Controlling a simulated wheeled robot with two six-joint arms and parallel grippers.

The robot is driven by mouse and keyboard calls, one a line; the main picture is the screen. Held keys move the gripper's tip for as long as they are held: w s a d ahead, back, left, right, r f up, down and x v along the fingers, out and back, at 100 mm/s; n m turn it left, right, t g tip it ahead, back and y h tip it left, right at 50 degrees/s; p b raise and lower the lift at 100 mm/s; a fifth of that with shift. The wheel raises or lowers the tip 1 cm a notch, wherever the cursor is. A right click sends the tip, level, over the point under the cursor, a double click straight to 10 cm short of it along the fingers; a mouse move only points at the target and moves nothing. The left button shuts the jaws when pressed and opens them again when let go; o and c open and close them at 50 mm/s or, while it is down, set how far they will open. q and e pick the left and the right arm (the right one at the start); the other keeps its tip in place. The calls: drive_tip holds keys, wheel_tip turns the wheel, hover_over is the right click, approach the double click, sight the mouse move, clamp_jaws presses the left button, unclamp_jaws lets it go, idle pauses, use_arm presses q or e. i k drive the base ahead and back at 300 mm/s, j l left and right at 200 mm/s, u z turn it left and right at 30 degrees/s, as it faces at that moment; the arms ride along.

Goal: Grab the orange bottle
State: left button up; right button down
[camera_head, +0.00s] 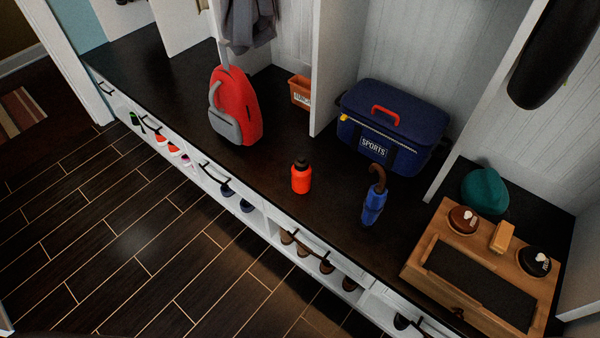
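An orange bottle (301,178) with a black cap stands upright on the dark bench top (270,200), near its front edge and about mid-picture. It is free on all sides, and nothing touches it. Neither of my grippers shows in the head view.
A red backpack (236,105) is to the left, with an orange bin (300,92) behind. A wooden organizer (480,265) fills the right end. Shoes (305,250) sit in cubbies below.

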sight(301, 171)
drive_tip(key=k+l+z, duration=0.1)
drive_tip(key=l, duration=0.2)
drive_tip(key=k+l, duration=0.2)
drive_tip(key=l, duration=0.15)
drive_tip(key=k+l+z, duration=0.15)
drive_tip(key=l, duration=0.15)
drive_tip(key=k+l, duration=0.15)
drive_tip(key=l, duration=0.2)
drive_tip(key=k+l+z, duration=0.15)
drive_tip(key=l, duration=0.15)
